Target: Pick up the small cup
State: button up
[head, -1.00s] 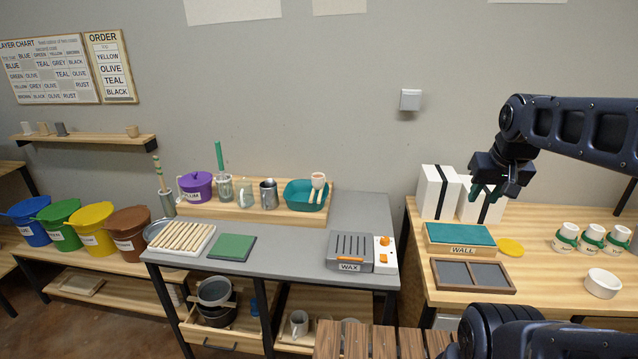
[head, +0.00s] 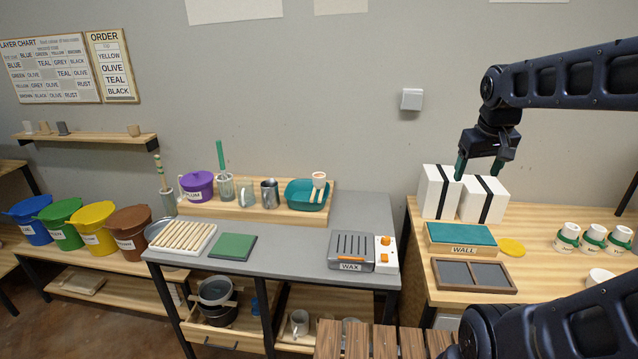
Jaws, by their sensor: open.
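A small pale cup (head: 319,179) with a reddish band is at the teal basin (head: 296,196) on the raised wooden board at the back of the grey table. Whether it rests in the basin or on its rim is hard to tell. Other small cups stand on the wall shelf, including a tan one (head: 133,130) and a dark grey one (head: 62,128). My gripper (head: 479,172) is open and empty, pointing down in front of the white boxes at the right. It is well to the right of the basin and apart from all the cups.
A grey mug (head: 269,193), a jug (head: 244,194) and a purple pot (head: 196,187) stand left of the basin. The wax warmer (head: 351,251) sits at the grey table's (head: 289,254) front right. White boxes (head: 437,192) stand below my gripper. White cups with green bands (head: 566,236) stand at right.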

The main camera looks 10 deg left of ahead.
jog(key=w+a+n+g+h, duration=0.15)
jog(key=w+a+n, duration=0.35)
jog(key=w, duration=0.8)
jog(key=w+a+n+g+h, duration=0.1)
jog(key=w+a+n+h, duration=0.25)
jog(key=w+a, duration=0.65)
jog(key=w+a+f+n, duration=0.3)
jog(key=w+a, duration=0.2)
jog(key=w, duration=0.5)
jog(key=n+t+h, duration=0.4)
jog(key=n+h, duration=0.3)
jog(key=n, duration=0.2)
send_near(319, 182)
jog(key=shift+w+d+f, duration=1.35)
jog(key=shift+w+d, duration=0.6)
jog(key=shift+w, duration=0.25)
jog(key=shift+f+x, duration=0.1)
jog(key=shift+x, duration=1.2)
jog(key=shift+f+x, duration=0.15)
jog(key=shift+x, duration=1.2)
jog(key=shift+a, duration=0.15)
